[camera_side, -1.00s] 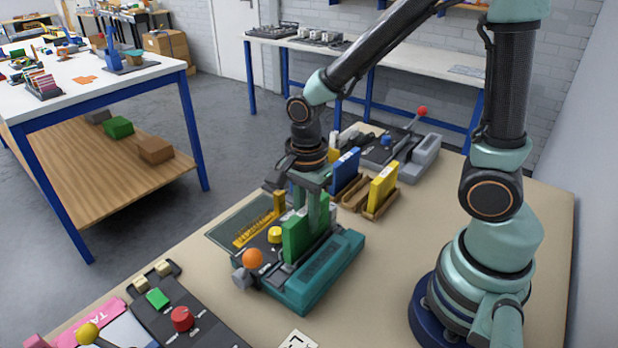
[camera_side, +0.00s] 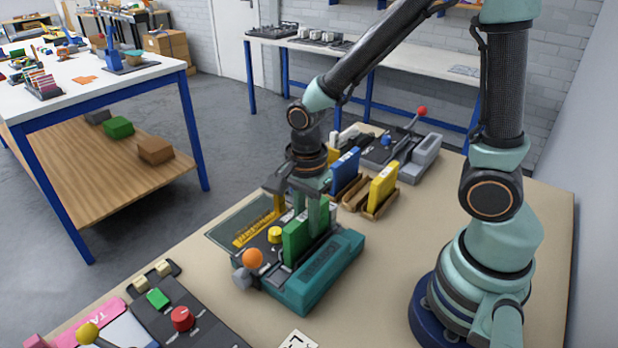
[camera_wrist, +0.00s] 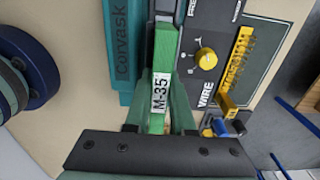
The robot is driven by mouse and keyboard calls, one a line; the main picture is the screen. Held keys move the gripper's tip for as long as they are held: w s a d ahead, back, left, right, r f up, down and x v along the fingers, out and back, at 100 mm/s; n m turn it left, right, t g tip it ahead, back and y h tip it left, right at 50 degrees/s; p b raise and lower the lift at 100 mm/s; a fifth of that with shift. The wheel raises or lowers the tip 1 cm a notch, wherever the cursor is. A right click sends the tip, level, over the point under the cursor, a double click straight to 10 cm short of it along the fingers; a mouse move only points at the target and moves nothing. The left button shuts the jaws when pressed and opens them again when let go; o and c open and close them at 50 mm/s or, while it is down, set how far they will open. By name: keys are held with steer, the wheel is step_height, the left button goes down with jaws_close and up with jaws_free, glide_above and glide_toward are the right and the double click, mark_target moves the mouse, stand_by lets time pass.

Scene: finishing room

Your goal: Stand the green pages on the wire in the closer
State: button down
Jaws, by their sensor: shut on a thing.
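The green pages (camera_side: 303,238) stand upright in the teal closer (camera_side: 318,280), between its teal bar and its dark panel. My gripper (camera_side: 312,205) is above the closer, its fingers shut on the pages' upper part. In the wrist view, the green pages (camera_wrist: 164,60) carry a white label reading M-35, with my gripper's fingers (camera_wrist: 160,122) on either side. The closer (camera_wrist: 122,50) shows there too, with a yellow knob (camera_wrist: 206,58) and the word WIRE. The wire under the pages is hidden, so I cannot tell whether they touch it.
Blue pages (camera_side: 346,171) and yellow pages (camera_side: 383,186) stand in wooden holders behind the closer. An orange ball knob (camera_side: 253,258) sits at the closer's front left. A control panel with a red knob (camera_side: 182,318) lies at the front left.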

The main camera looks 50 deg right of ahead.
steer(key=c, duration=1)
jaws_free()
steer(key=shift+c, duration=0.2)
steer(key=shift+r, duration=5.5)
steer(key=shift+d+r+n+t, duration=0.35)
steer(key=shift+r+n+t, duration=0.1)
steer(key=shift+n, duration=0.55)
steer(key=s+d+r+n+t, duration=0.1)
steer(key=d+r+n+t, duration=0.3)
steer(key=n, duration=1.2)
steer(key=shift+s+d+r+t, duration=0.2)
steer(key=shift+s+r+t, duration=0.05)
steer(key=shift+t, duration=0.1)
